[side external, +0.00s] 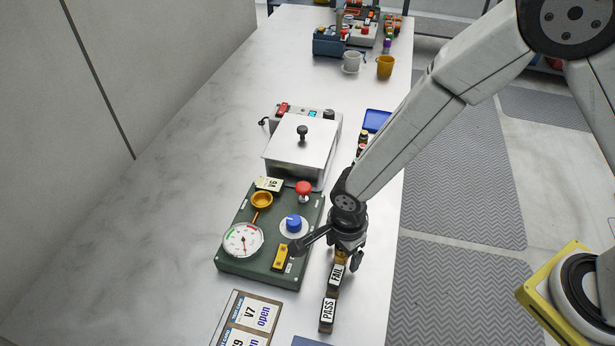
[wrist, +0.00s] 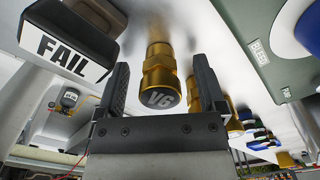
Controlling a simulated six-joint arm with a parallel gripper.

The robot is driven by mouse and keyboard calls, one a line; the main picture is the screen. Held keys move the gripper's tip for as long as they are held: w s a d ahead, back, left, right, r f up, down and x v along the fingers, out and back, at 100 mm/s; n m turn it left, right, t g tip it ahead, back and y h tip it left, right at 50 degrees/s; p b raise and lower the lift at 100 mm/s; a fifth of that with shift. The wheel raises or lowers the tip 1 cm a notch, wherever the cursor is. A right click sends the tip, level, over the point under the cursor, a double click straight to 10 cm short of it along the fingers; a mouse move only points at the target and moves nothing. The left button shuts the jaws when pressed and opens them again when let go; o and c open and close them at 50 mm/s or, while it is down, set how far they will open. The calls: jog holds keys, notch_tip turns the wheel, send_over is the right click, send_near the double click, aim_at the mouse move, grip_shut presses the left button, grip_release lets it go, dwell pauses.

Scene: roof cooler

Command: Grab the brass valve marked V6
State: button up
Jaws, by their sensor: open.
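The brass valve marked V6 (wrist: 160,97) is in the middle of the wrist view, with its round, labelled end facing the camera. My gripper (wrist: 160,72) is open, with one black finger on each side of the valve. Gaps show between the valve and both fingers, so it is not gripped. In the side view my gripper (side external: 345,254) is low at the right of the bench, and a small brass part shows beneath it. The gripper hides most of the valve there.
The FAIL block (side external: 336,274) and PASS block (side external: 327,314) stand close in front of my gripper. A green gauge panel (side external: 231,263) lies to the left. More brass valves (wrist: 246,118) are behind V6. A lidded metal box (side external: 301,145) is farther back. The left bench is clear.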

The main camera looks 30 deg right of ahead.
jog(key=shift+f, duration=0.35)
jog(key=shift+c, duration=0.3)
grip_shut()
